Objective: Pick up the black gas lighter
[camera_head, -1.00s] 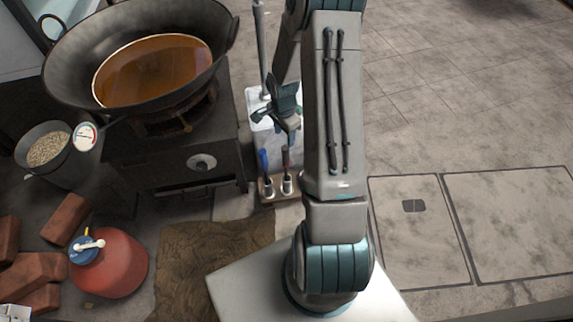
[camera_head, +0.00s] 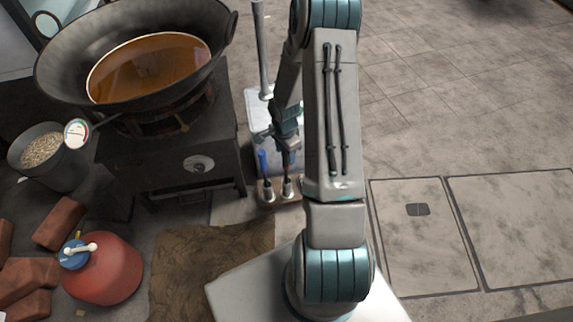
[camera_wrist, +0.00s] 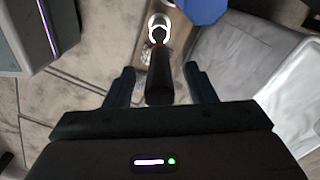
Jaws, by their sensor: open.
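The black gas lighter (camera_wrist: 159,82) shows in the wrist view, its dark handle between the two fingers of my gripper (camera_wrist: 159,70), with visible gaps on both sides. Its metal end shows as a bright ring beyond the handle. In the head view, my gripper (camera_head: 279,142) is open and points down just above the small holder (camera_head: 278,200) at the stove's right. The black lighter's lower metal part (camera_head: 287,187) stands in this holder; its handle is partly hidden by my gripper. A blue lighter (camera_head: 262,161) stands beside it, also at the top of the wrist view (camera_wrist: 203,9).
A stove (camera_head: 172,165) with a large pan (camera_head: 62,72) of brown liquid stands to the left. A white box-like surface (camera_head: 254,108) lies behind the holder. A red gas cylinder (camera_head: 108,272) and bricks are at the lower left. The floor on the right is clear.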

